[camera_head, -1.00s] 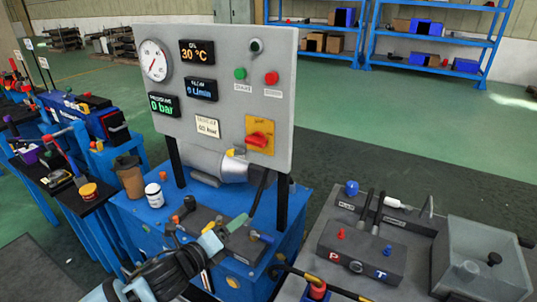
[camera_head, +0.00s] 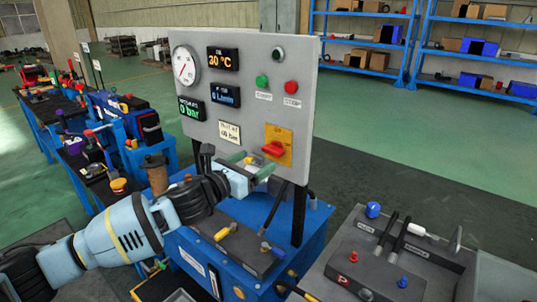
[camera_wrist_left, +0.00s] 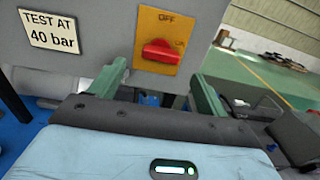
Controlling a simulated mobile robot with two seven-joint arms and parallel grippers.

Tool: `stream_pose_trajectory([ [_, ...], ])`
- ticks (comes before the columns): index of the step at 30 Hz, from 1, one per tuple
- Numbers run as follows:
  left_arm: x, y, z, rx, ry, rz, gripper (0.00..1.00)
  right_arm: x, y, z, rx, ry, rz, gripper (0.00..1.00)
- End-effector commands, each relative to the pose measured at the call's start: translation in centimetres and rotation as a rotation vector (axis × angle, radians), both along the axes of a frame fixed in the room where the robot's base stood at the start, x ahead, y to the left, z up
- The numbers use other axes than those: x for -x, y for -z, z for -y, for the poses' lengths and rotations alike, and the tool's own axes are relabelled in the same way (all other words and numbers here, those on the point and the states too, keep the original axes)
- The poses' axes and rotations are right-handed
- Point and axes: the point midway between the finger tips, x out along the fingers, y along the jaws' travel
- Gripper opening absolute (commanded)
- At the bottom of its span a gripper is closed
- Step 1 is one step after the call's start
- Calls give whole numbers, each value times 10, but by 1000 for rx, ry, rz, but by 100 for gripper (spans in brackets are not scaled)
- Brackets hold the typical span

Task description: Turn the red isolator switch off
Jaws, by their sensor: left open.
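The red isolator switch (camera_head: 273,149) sits on a yellow plate (camera_head: 285,134) at the lower right of the grey gauge panel (camera_head: 250,50). In the left wrist view its red handle (camera_wrist_left: 160,50) lies roughly horizontal, with OFF printed above it and ON at its right. My left gripper (camera_head: 256,164) is open and empty, just in front of the panel and slightly below and left of the switch. In the left wrist view its green fingers (camera_wrist_left: 162,84) stand apart on either side, below the handle, not touching it. My right gripper is not in view.
A green button (camera_head: 262,81) and a red button (camera_head: 291,87) are higher on the panel. A blue bench (camera_head: 310,240) with fittings stands below it. A grey bench (camera_head: 340,255) with levers is at the right. Green floor lies open behind.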

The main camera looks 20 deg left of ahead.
Motion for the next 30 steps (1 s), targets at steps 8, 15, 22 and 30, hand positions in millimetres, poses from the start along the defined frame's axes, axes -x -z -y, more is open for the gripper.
stream_pose_trajectory([
  [8, -36, -1, 15, 2, 2, 0, 76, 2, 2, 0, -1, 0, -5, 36],
  [15, -54, 0, 20, 2, 1, 0, 76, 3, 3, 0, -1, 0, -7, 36],
  [22, -58, -1, 22, 2, 1, 0, 76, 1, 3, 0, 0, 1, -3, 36],
  [30, -58, -1, 22, 2, 1, 0, 59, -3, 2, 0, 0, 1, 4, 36],
])
